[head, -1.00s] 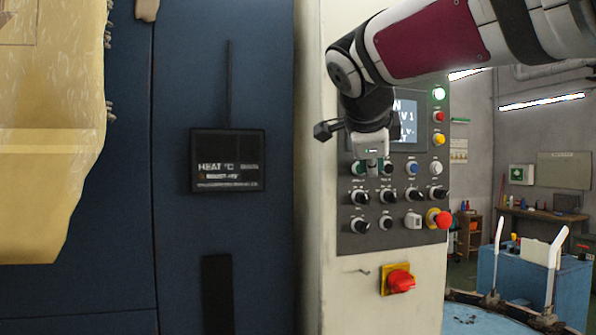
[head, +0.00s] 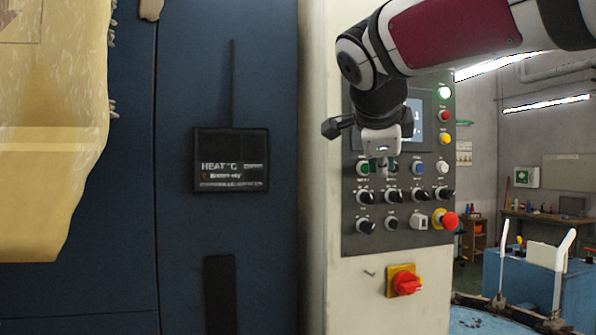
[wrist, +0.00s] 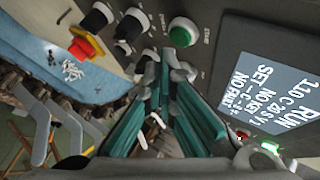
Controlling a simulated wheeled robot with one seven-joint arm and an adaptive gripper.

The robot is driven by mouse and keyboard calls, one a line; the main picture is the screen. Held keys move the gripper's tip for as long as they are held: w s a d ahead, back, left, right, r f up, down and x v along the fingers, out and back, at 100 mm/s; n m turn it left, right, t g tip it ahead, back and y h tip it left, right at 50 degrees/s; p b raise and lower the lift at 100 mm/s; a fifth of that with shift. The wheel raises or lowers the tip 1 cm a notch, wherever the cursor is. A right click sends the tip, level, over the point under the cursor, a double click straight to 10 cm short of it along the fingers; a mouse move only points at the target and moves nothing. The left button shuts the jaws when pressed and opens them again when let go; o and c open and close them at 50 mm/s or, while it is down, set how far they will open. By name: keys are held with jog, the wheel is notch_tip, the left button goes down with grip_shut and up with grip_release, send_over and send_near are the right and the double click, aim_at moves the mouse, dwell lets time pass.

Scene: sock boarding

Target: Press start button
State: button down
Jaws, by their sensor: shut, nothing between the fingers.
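The green start button (head: 363,167) is at the left end of the upper button row on the panel. It shows larger in the wrist view (wrist: 183,32), in a pale ring with lettering beside it. My gripper (head: 383,169) is in front of the panel, just right of the green button in the head view. It partly hides the neighbouring control. In the wrist view my gripper's fingertips (wrist: 166,66) are together and empty, below the green button in the picture. They look apart from it, though the exact gap cannot be told.
A blue machine (head: 520,277) stands at right.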

jog(key=shift+s+d+b, duration=0.25)
jog(key=shift+s, duration=1)
jog(key=shift+s+d+b, duration=0.2)
jog(key=shift+s+d, duration=0.05)
jog(key=shift+s, duration=1)
jog(key=s+f+n+g+y, duration=0.2)
jog(key=s+f+n, duration=0.8)
jog(key=f, duration=0.5)
jog(key=s+f+n+g+y, duration=0.2)
jog(key=s+f+n+g, duration=0.1)
jog(key=s+f+n, duration=0.8)
notch_tip(320, 180, down, 5)
jog(key=shift+s+a+r+g, duration=0.15)
jog(key=shift+s+a+g, duration=0.15)
jog(key=shift+s, duration=0.65)
